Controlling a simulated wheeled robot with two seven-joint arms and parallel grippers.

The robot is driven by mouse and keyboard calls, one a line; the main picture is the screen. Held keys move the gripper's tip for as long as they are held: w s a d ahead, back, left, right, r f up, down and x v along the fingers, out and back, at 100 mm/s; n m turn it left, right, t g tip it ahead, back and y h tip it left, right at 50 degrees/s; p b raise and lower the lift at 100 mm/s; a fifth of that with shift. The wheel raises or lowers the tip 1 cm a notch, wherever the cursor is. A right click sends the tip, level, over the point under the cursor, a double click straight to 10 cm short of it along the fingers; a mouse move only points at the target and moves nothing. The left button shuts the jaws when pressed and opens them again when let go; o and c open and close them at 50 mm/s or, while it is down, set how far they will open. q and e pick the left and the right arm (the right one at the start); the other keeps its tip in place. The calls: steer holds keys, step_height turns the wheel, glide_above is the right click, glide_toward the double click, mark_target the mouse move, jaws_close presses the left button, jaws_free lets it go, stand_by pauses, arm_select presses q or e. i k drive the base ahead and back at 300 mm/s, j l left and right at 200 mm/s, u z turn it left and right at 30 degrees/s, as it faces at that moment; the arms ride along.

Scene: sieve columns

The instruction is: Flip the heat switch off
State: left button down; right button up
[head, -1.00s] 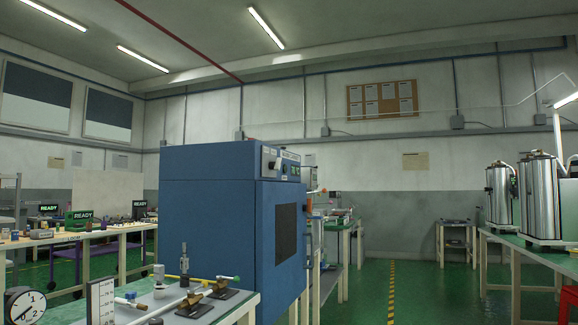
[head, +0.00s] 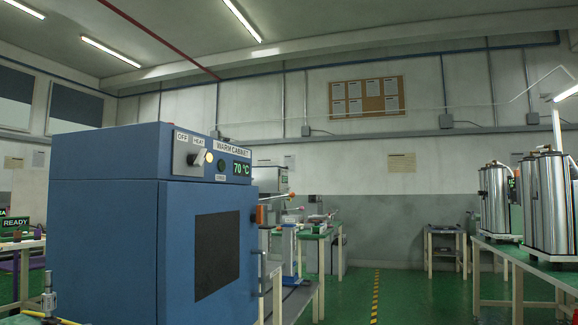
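The blue warm cabinet (head: 110,220) stands at the left centre of the head view, with its front turned to the right. Its upper panel carries a heat switch (head: 197,158) under OFF and HEAT labels. The green display (head: 242,169) reads 70 °C.
Shiny metal cylinders (head: 548,195) stand on a table at the right. Green floor with a yellow-black stripe (head: 375,297) is open between the cabinet and that table.

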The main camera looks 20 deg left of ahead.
mark_target(196, 160)
steer(key=i, duration=0.55)
steer(key=i+l+u, duration=0.15)
steer(key=i, duration=1)
steer(key=i+l+u, duration=0.1)
steer(key=i+u, duration=0.35)
steer(key=i+l+u, duration=0.2)
steer(key=u, duration=0.3)
steer(key=i+l+u, duration=0.3)
steer(key=u, duration=0.15)
steer(key=i+l+u, duration=0.2)
steer(key=l+u, duration=0.25)
steer(key=i+l+u, duration=0.15)
steer(key=l+u, duration=0.25)
steer(key=l, duration=0.15)
steer(key=l+u, duration=0.4)
steer(key=l, duration=0.15)
